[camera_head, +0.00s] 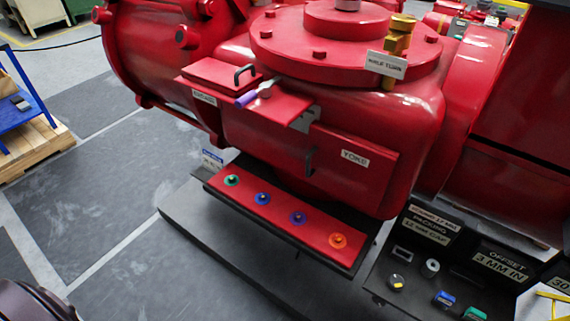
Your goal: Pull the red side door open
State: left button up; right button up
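A red panel labelled YOKE (372,172) is on the front side of the big red valve actuator (400,118). It looks like the side door and appears to lie closed against the body. A dark upright handle (310,163) stands at its left part. A grey metal bracket (304,119) sits just above the panel. A second red lid (215,72) with a black handle (244,74) lies on the ledge at the upper left. Neither of my grippers is in view, and nothing touches the panel or its handle.
Below the panel, a red shelf (268,218) carries several coloured round pieces. A purple-handled lever (247,99) lies on the ledge. A black parts tray (420,272) with labels is at the lower right. Open floor (105,215) is at the left, beside a wooden pallet (40,152).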

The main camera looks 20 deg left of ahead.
aim_at(359, 173)
jog(key=u, duration=0.2)
jog(key=k+j+u, duration=0.25)
jog(key=u, duration=0.25)
jog(key=k+j+u, duration=0.2)
jog(key=j+u, duration=0.25)
jog(key=j, duration=0.15)
jog(key=i+l, duration=0.2)
jog(key=l, duration=0.1)
